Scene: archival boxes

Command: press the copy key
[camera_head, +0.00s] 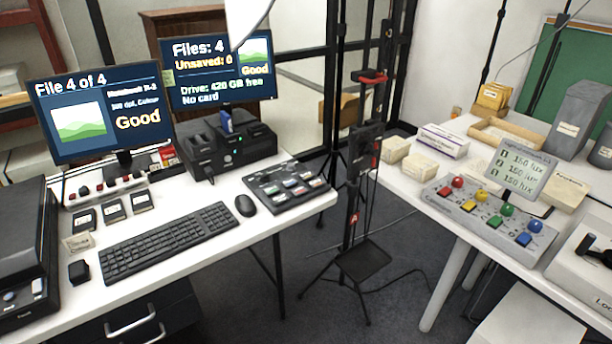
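No key can be read as the copy key. Candidate controls are a dark pad (262,192) with several coloured pieces right of the mouse, and a pale strip (105,190) with small red and dark buttons below the left screen. The left screen (70,140) reads "File 4 of 4" and "Good". The right screen (180,90) reads "Files: 4", "Unsaved: 0", a drive line with free space, and "No card". A black dock (195,155) with a blue piece (226,122) in its top and a small green light stands below it.
A keyboard (168,240), a mouse (245,205) and a black machine (22,265) share the left desk. A black stand (362,180) rises between the desks. The right desk has a grey panel (458,208) with coloured knobs and buttons. Floor shows between the desks.

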